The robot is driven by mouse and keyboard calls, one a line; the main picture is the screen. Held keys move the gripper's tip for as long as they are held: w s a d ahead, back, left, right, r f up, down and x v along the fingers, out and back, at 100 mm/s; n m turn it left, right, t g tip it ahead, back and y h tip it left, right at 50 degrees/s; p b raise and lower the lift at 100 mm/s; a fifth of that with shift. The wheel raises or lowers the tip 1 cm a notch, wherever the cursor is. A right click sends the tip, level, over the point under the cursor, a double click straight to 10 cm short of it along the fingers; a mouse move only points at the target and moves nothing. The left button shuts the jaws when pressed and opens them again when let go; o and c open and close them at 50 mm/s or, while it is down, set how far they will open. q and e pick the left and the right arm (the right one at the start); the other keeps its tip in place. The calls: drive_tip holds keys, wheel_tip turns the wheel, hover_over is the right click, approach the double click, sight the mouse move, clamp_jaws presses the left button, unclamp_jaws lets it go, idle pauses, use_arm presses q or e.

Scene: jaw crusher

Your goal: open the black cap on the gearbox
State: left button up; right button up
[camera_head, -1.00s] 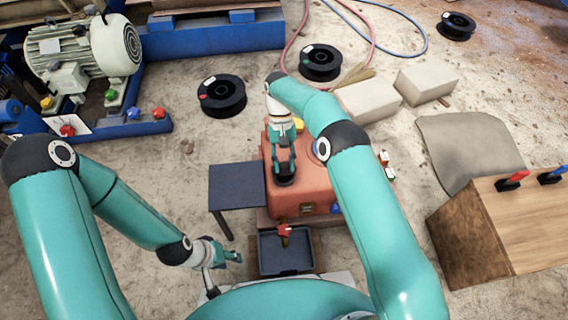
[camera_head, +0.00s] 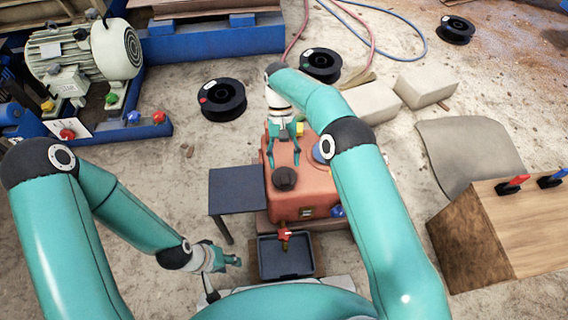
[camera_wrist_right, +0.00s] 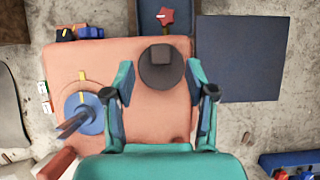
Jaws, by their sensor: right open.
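The black cap (camera_head: 285,179) sits on top of the orange-red gearbox (camera_head: 316,188), near its front left. In the right wrist view the round cap (camera_wrist_right: 161,68) has a raised square block on it and lies just beyond the fingertips. My right gripper (camera_head: 284,150) is open and empty, behind and apart from the cap. In the right wrist view its fingers (camera_wrist_right: 160,82) are spread wide to either side. My left gripper (camera_head: 230,260) is low at the left of the black tray, away from the cap; its jaw opening is unclear.
A red-handled valve (camera_head: 285,234) on the gearbox front is above a black tray (camera_head: 262,262). A small dark table (camera_head: 238,190) stands close at left. A blue-faced gauge or knob (camera_wrist_right: 83,114) is beside the right gripper. A wooden box (camera_head: 495,230) is at right.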

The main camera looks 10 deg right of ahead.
wheel_tip(320, 180, up, 6)
drive_tip(key=shift+f, duration=0.1)
idle(0.6)
